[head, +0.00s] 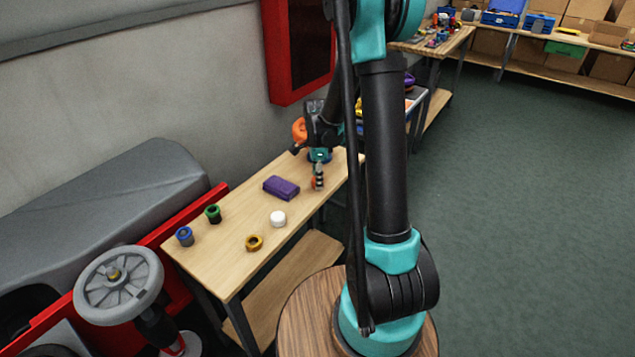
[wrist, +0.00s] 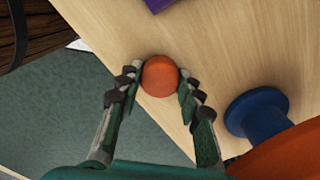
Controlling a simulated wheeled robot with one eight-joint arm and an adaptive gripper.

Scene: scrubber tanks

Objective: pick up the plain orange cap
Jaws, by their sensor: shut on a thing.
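The plain orange cap (wrist: 160,76) is round and smooth on top, and sits between the two fingers of my gripper (wrist: 158,88) in the wrist view. The fingers touch it from both sides, so my gripper is shut on it. In the head view my gripper (head: 318,179) points down at the far right end of the wooden table (head: 222,250). Only a small orange patch of the cap (head: 314,184) shows there, mostly hidden by the fingers. I cannot tell whether the cap still touches the tabletop.
A blue spool-like part (wrist: 258,114) stands right of the cap in the wrist view. A purple block (head: 281,188), a white cap (head: 278,219), a gold ring (head: 254,243), a green-and-black part (head: 213,214) and a blue-and-grey part (head: 185,236) stand on the table.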

